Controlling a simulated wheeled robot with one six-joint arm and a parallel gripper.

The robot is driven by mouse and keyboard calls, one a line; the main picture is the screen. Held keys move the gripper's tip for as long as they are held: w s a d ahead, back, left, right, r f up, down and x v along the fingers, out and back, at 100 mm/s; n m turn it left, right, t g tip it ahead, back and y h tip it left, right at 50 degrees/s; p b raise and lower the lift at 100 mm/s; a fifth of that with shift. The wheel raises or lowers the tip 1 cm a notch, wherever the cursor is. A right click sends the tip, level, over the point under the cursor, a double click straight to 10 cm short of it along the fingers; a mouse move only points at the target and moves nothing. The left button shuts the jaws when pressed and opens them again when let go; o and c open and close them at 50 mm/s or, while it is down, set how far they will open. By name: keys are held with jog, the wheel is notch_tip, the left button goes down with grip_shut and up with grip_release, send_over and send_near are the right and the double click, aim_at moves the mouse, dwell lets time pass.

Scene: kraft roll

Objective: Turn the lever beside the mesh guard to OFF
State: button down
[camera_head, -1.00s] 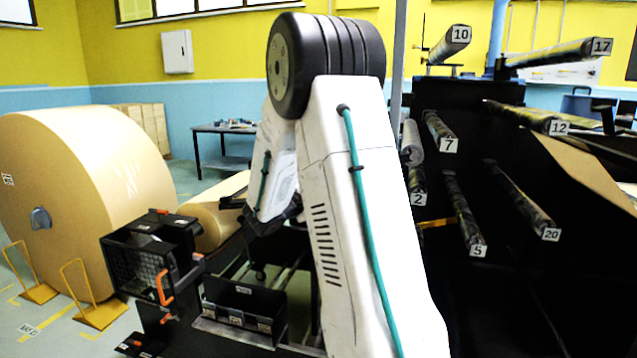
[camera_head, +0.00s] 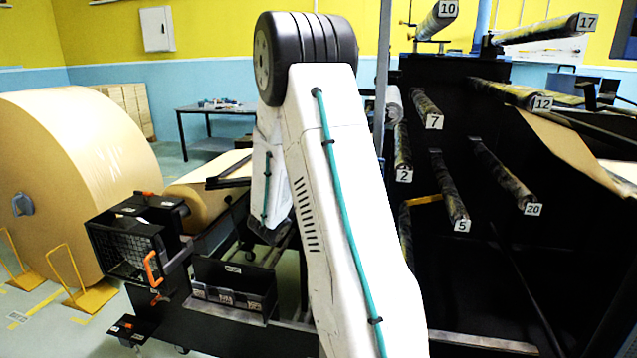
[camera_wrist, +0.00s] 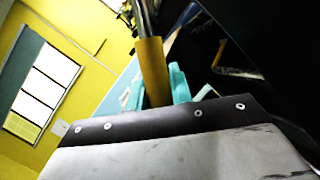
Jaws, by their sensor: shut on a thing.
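The black mesh guard (camera_head: 122,252) stands at the lower left in the head view, with an orange handle (camera_head: 152,269) on its near right side. A small orange piece (camera_head: 147,193) shows at the box's top edge. I cannot tell which part beside the guard is the lever, and no OFF mark is readable. In the wrist view, my gripper (camera_wrist: 158,92) has teal fingers shut on a yellow grip (camera_wrist: 152,72) on a metal rod. I cannot tell whether this is the lever. In the head view, my arm hides the gripper.
A black bin with labels (camera_head: 232,280) sits right of the guard. A large kraft roll (camera_head: 80,170) stands at the left behind yellow stands (camera_head: 68,280). The dark machine frame with numbered rollers (camera_head: 450,190) fills the right. A table (camera_head: 215,110) is at the back.

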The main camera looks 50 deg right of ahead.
jog(key=c, duration=1.3)
grip_release()
jog(key=shift+o, duration=0.2)
jog(key=a+f, duration=0.1)
jog(key=a, duration=0.6)
jog(key=shift+a+f, duration=0.2)
jog(key=shift+a, duration=0.1)
